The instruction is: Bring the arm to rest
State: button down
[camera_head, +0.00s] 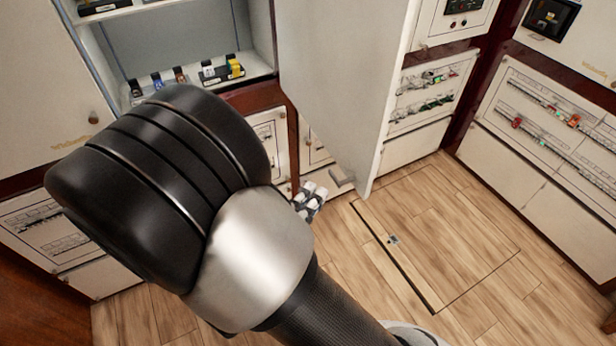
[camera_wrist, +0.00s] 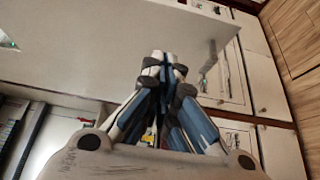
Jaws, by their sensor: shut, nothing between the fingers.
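My gripper (camera_wrist: 165,62) shows in the wrist view with its fingertips together, shut and empty. In the wrist view the fingers point toward the broad pale face of the door (camera_wrist: 90,45). I cannot tell how far the fingertips are from it. My arm (camera_head: 165,185) is bent, with its black joint large in the left half of the head view.
The open cabinet door (camera_head: 340,80) stands out into the room beside the gripper. An open cabinet shelf (camera_head: 255,66) holds several small breakers. Breaker rows (camera_head: 545,118) line the right wall. The wood floor (camera_head: 450,235) is clear, with a hatch outline in it.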

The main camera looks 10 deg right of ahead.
jog(key=s+d+r+m+g+y, duration=0.25)
jog(key=s+d+m+g, duration=0.55)
jog(key=s+d+g, duration=0.5)
jog(key=s+a+r+m+t+y, duration=0.1)
jog(key=a+r+t+y, duration=0.3)
jog(key=y, duration=0.5)
notch_tip(320, 180, up, 2)
jog(key=s+a, duration=0.1)
jog(key=a, duration=0.1)
jog(key=shift+a+t+y, duration=0.3)
jog(key=shift+y, duration=0.05)
